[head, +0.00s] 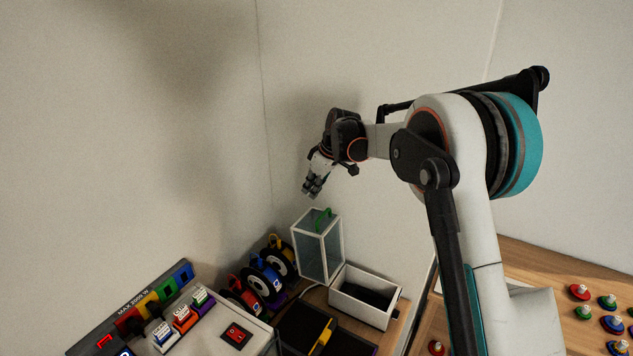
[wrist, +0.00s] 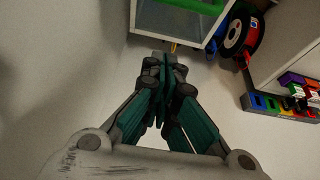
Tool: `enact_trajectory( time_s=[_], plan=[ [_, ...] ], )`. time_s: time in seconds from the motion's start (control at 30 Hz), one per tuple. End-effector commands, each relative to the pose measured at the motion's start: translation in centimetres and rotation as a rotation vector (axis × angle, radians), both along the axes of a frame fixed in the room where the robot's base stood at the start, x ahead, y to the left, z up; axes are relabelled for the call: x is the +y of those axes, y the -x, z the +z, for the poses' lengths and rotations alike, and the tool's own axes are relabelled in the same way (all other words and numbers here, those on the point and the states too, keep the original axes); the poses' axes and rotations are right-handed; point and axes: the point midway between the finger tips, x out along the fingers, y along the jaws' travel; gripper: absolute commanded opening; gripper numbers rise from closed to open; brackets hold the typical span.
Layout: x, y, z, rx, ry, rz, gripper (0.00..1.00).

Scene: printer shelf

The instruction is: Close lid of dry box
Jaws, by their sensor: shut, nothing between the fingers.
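The white dry box base (head: 345,301) stands open-topped on the wooden surface, with a dark interior. A tall clear-sided, white-framed part with a green handle on top, which looks like its lid (head: 319,250), stands upright at the base's left back side. Whether a hinge joins them cannot be seen. My gripper (head: 313,188) is shut and empty, pointing down, above the lid and apart from it. In the wrist view the closed fingertips (wrist: 165,62) show just below the lid's white frame (wrist: 165,38) in the picture.
Several coloured spools (head: 264,277) stand close left of the lid. A printer-like unit with coloured blocks and a red switch (head: 236,336) is at lower left. Walls close off the back. Small coloured knobs (head: 579,291) lie at right. The air around my gripper is free.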

Motion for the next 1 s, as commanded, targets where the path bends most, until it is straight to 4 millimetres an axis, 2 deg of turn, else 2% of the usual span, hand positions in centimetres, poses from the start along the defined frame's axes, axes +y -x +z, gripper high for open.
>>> enact_trajectory(
  time_s=[0.23,0.4,0.5,1.0],
  plan=[
    [1.6,-1.0,-4.5,0.0,0.0,0.001,0.0],
    [-0.6,0.4,-4.5,0.0,0.0,-0.003,0.0],
    [-1.3,0.9,-4.5,0.001,0.0,-0.002,0.0],
    [-1.8,1.2,-4.6,-0.001,-0.001,0.0,0.0]
  ],
)
